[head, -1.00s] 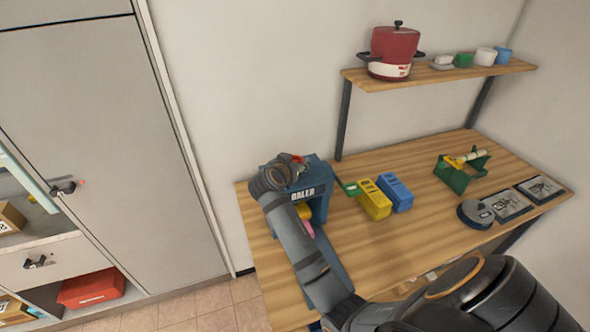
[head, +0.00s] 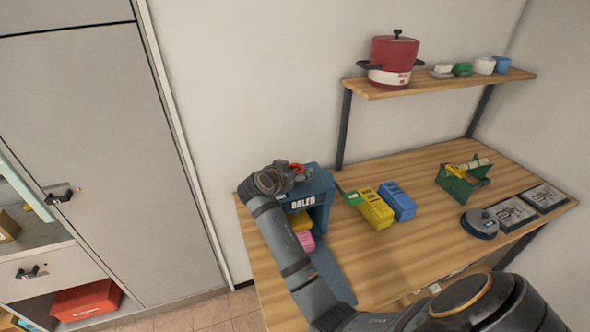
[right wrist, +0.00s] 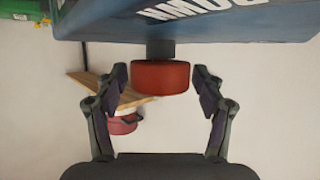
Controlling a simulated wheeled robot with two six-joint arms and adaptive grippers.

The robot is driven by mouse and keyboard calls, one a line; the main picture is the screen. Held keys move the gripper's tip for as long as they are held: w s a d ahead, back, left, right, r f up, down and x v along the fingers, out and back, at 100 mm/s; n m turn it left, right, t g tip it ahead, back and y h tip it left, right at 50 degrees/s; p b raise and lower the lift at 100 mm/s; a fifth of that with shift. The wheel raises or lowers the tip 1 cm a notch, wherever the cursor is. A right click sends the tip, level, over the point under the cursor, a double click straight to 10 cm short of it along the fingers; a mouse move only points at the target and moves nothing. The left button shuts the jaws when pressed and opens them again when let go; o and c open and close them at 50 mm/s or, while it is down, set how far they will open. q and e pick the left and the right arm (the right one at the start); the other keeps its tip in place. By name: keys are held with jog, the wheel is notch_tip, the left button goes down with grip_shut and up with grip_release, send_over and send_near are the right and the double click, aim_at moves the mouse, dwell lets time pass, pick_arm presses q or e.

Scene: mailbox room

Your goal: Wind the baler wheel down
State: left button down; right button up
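The blue baler (head: 319,192) stands at the left end of the wooden table, with a yellow and a pink block inside its open front. Its red wheel (head: 298,167) is at the top, partly hidden by my right gripper (head: 290,174). In the right wrist view the red wheel (right wrist: 161,76) sits on a short dark shaft against the blue baler body (right wrist: 105,22), which bears white lettering. There my right gripper (right wrist: 162,84) is open, one finger on each side of the wheel, with a narrow gap visible on both sides. My left gripper is not in view.
Yellow (head: 375,208) and blue (head: 398,202) blocks lie right of the baler. A green holder (head: 460,187), a grey disc (head: 479,224) and framed plates (head: 515,210) are farther right. A red pot (head: 393,58) stands on the shelf. The table middle is clear.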

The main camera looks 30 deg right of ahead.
aim_at(295, 168)
jog(key=shift+r, duration=0.15)
notch_tip(295, 168, up, 10)
jog(key=shift+f, duration=0.1)
dwell(0.4)
dwell(0.4)
